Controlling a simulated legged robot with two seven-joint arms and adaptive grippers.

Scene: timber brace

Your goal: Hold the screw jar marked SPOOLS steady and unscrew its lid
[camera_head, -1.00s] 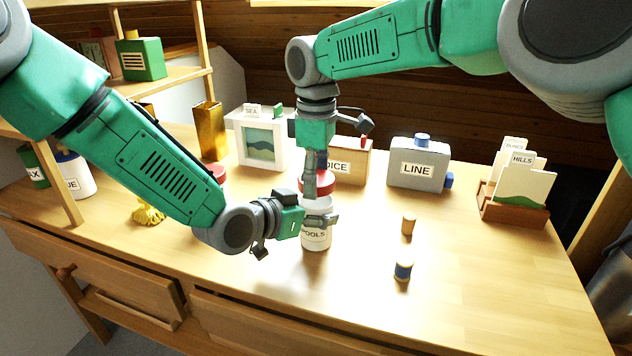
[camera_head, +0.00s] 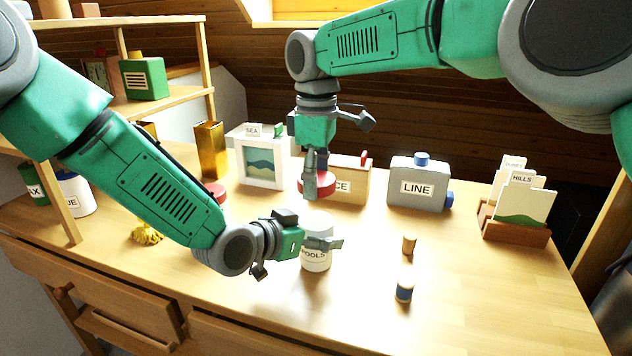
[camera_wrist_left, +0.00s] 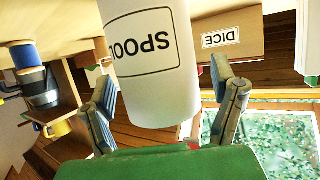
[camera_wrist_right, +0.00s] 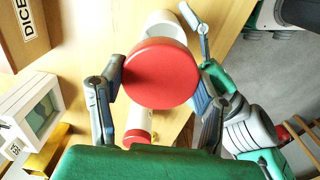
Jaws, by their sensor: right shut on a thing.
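The white jar marked SPOOLS (camera_head: 317,260) stands upright on the desk with its top uncovered. It also shows large in the left wrist view (camera_wrist_left: 155,75). My left gripper (camera_head: 325,243) is beside it, with a finger on either side; in the left wrist view a gap shows between the jar and the right-hand finger, so the gripper looks open. My right gripper (camera_head: 311,182) points down and is shut on the red lid (camera_head: 325,185), held clear above the jar. The lid also shows between the fingers in the right wrist view (camera_wrist_right: 160,74).
Two small spools (camera_head: 404,290) stand right of the jar. Behind are the DICE box (camera_head: 350,185), the LINE box (camera_head: 415,182) and a white picture frame (camera_head: 240,165). Another red lid (camera_head: 216,192) shows behind my left arm. The desk's right front is clear.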

